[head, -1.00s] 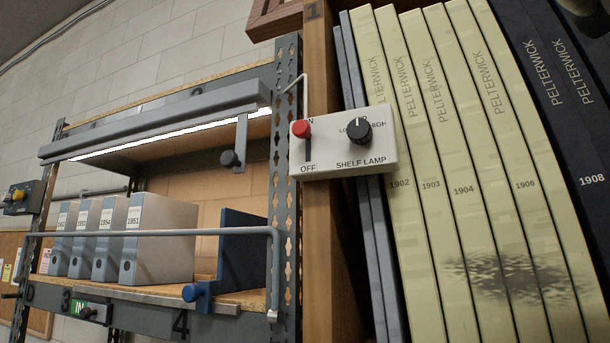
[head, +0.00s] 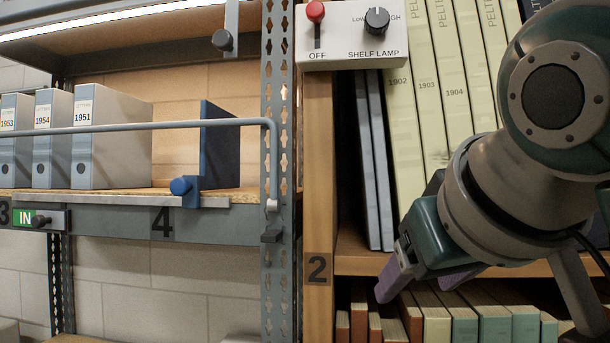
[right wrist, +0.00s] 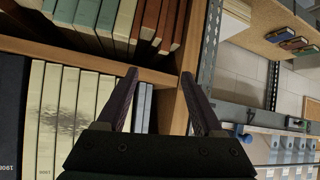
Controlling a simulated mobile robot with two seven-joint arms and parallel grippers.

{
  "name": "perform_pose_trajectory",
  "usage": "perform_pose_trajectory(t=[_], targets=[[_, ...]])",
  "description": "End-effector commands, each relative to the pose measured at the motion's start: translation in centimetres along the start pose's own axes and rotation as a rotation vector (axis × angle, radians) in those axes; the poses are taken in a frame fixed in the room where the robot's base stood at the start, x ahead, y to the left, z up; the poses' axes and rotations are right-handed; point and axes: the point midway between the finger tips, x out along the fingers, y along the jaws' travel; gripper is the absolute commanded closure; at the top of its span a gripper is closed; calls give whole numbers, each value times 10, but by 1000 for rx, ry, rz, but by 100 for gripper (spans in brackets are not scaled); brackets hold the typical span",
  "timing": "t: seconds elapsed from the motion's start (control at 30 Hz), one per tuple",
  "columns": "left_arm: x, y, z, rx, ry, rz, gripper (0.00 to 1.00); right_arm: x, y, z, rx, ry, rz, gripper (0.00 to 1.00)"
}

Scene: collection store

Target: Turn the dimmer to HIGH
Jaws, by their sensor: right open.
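The dimmer is a black round knob (head: 377,20) on a white SHELF LAMP box (head: 338,45), at the top of the head view. LOW is printed left of the knob and HIGH right of it; I cannot tell its exact setting. A red-capped switch (head: 315,12) on the same box stands up, away from OFF. The shelf lamp's strip (head: 120,17) glows. My right gripper (head: 428,282) is open and empty, below the box and to its right, in front of the bookcase. Its fingers also show in the right wrist view (right wrist: 159,76), without the box. My left gripper is out of view.
A wooden bookcase post (head: 318,180) stands under the box, with cream volumes (head: 428,85) to the right. A perforated steel upright (head: 278,190) and a grey rail (head: 200,125) are at left. A lower row of books (head: 470,318) is behind the gripper.

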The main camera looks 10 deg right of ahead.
Motion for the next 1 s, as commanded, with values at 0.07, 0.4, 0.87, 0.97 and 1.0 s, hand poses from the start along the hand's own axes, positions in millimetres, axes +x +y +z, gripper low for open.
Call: perform_pose_trajectory(t=[0.07,0.4,0.87,0.97,1.0], targets=[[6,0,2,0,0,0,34,-18,-2,-58,26,124,31,32],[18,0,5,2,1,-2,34,-150,2,-214,148,535,158,32],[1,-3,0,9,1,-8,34,-161,14,-261,182,618,193,32],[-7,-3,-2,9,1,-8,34,-145,19,-272,181,618,192,32],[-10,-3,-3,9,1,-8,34,-139,20,-276,182,618,192,32]])
